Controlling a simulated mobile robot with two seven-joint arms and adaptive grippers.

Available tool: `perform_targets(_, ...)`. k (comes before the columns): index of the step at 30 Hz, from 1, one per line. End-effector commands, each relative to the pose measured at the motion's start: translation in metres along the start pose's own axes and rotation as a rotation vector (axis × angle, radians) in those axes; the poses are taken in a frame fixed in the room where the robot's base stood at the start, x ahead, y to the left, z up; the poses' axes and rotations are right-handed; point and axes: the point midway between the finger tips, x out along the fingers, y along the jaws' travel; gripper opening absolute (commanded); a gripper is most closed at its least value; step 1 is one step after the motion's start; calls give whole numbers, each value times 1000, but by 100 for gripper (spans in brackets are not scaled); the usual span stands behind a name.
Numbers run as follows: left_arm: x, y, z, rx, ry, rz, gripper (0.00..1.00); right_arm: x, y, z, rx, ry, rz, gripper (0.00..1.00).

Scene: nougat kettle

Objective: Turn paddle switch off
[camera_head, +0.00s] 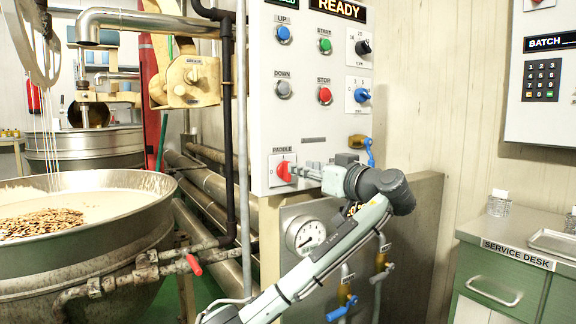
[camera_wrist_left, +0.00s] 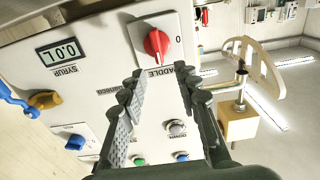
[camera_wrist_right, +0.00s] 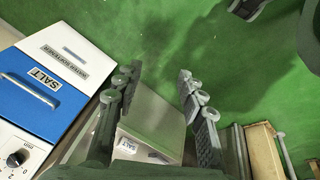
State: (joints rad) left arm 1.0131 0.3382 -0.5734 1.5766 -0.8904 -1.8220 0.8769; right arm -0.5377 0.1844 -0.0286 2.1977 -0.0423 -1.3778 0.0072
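The paddle switch is a red rotary knob (camera_head: 284,171) on a white plate marked PADDLE, low on the grey control panel (camera_head: 262,110). In the left wrist view the red knob (camera_wrist_left: 157,43) is just ahead of my left fingertips, with a 0 printed beside it. My left gripper (camera_head: 300,171) points at the knob from the right in the head view. Its two fingers (camera_wrist_left: 158,75) are apart, with a gap wider than the knob and nothing between them. Contact with the knob cannot be told. My right gripper (camera_wrist_right: 158,74) is open and empty, seen only in the right wrist view.
Green and red STOP (camera_head: 325,95) buttons, blue UP (camera_head: 283,33) and grey DOWN buttons are above the knob. A kettle (camera_head: 90,235), pipes and a gauge (camera_head: 305,235) stand nearby. A service desk (camera_head: 510,262) is at right. A blue SALT box (camera_wrist_right: 40,88) is near my right gripper.

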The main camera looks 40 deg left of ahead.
Motion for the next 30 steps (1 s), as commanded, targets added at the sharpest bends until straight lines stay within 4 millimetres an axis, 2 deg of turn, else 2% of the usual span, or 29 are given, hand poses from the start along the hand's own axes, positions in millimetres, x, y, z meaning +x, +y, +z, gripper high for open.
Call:
perform_targets(3, 22, -1, -2, 2, 1, -3, 32, 2, 0, 0, 0, 2, -2, 40)
perform_targets(9, 50, -1, -1, 3, 0, -1, 32, 16, -1, 2, -1, -6, -6, 40)
perform_targets(15, 62, 0, 0, 2, -1, 1, 32, 23, -3, 2, -1, -5, -10, 40)
perform_targets(22, 62, 0, 1, 2, -2, 2, 32, 23, -5, 2, 2, -6, -15, 40)
perform_targets(30, 62, 0, 1, 2, -2, 2, 0, 22, -7, 2, 5, -6, -19, 40)
